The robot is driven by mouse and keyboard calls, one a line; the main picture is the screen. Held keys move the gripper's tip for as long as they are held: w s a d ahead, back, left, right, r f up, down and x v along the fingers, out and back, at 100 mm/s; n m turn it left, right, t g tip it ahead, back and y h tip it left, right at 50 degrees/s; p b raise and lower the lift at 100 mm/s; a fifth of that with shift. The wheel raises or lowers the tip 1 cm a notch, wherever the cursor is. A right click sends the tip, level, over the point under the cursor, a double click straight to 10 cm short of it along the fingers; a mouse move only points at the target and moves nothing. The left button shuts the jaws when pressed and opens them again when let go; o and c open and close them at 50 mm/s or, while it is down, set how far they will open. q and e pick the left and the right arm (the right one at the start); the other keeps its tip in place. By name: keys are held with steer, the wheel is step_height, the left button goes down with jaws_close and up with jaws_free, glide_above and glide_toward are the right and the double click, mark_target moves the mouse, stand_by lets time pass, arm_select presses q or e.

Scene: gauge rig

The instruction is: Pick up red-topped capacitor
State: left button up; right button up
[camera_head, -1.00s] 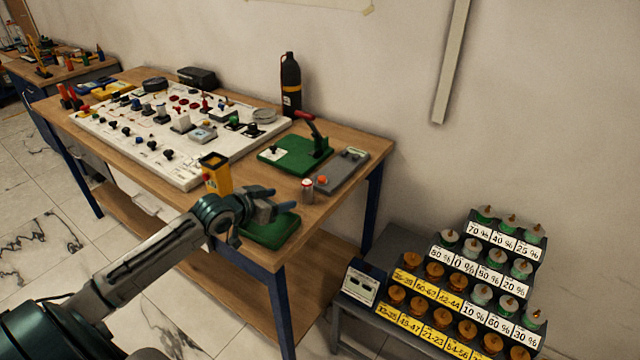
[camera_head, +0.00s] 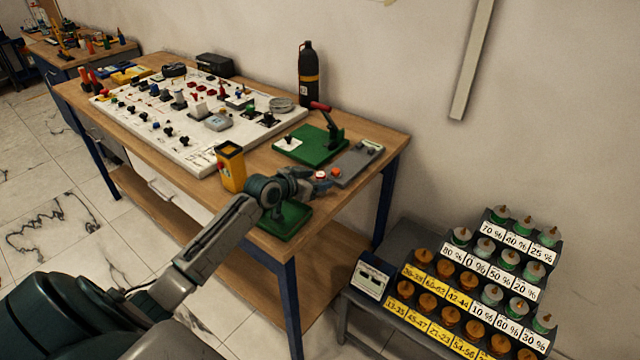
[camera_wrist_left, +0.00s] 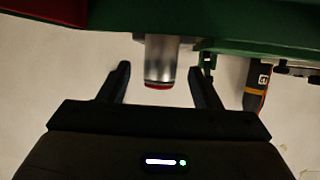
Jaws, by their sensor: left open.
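The red-topped capacitor (camera_head: 321,176) is a small silver cylinder near the front right of the wooden table, largely hidden by my left gripper in the head view. In the left wrist view the capacitor (camera_wrist_left: 158,60) shows its silver side and red end between the two fingertips, with a gap on each side. My left gripper (camera_head: 314,182) is open and reaches over the table to the capacitor. The same gripper in the left wrist view (camera_wrist_left: 160,72) has both dark fingers spread and holds nothing. My right gripper is out of view.
A green base with a red lever (camera_head: 312,146) and a grey plate (camera_head: 357,163) stand close behind. A yellow box (camera_head: 231,167) is left of my gripper, and a green pad (camera_head: 288,221) lies below it. A dark bottle (camera_head: 309,75) stands at the back.

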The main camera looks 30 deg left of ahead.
arm_select(q)
steer(key=shift+x, duration=1.2)
steer(key=shift+s, duration=0.1)
steer(key=c, duration=1.1)
